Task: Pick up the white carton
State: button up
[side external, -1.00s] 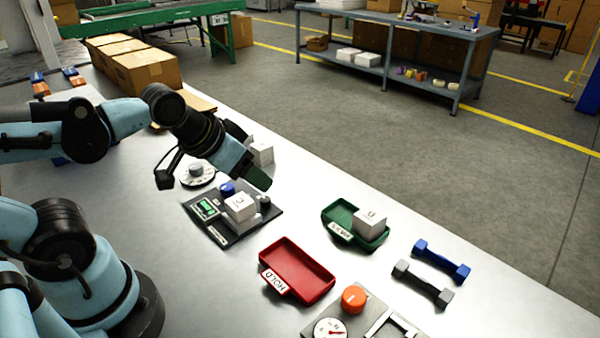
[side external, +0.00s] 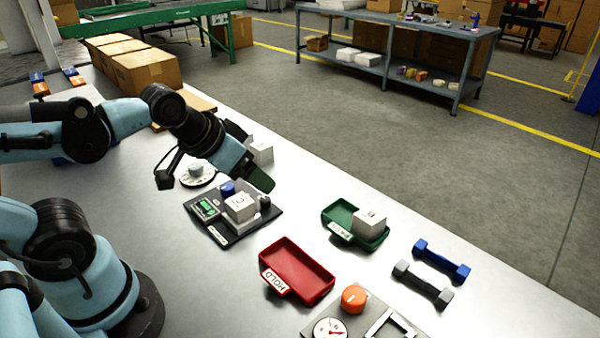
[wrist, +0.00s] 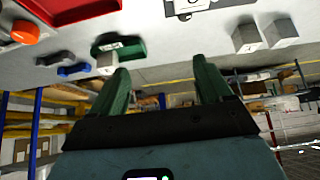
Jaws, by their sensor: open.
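Several white cartons are in view. One carton (side external: 240,207) sits on the dark scale (side external: 221,231), below and left of my gripper in the side view. Another carton (side external: 370,221) sits in the green tray (side external: 338,212); it also shows in the wrist view (wrist: 107,64). Two more stand side by side on the table in the wrist view, a left carton (wrist: 246,38) and a right carton (wrist: 280,33). The side view shows that pair partly hidden behind my gripper. My gripper (wrist: 160,68) has green fingers spread apart, empty, above the table.
A red tray labelled HOLD (side external: 297,270) lies in front of the scale. An orange knob (side external: 354,298) sits on a grey fixture. A blue dumbbell-shaped part (side external: 441,261) and a grey one (side external: 422,284) lie at right. Brown boxes (side external: 146,71) stand at back left.

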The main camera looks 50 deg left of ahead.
aim_at(239, 201)
jog(key=a+r+g, duration=0.1)
jog(key=a+g, duration=0.4)
jog(key=g, duration=0.2)
jog(key=shift+f, duration=3.4)
jog(key=shift+w+a+f, duration=0.1)
jog(key=shift+f, duration=1.2)
jog(key=shift+w+a+f, duration=0.1)
jog(key=shift+f, duration=1.15)
jog(key=c, duration=1.1)
jog(key=shift+r, duration=0.15)
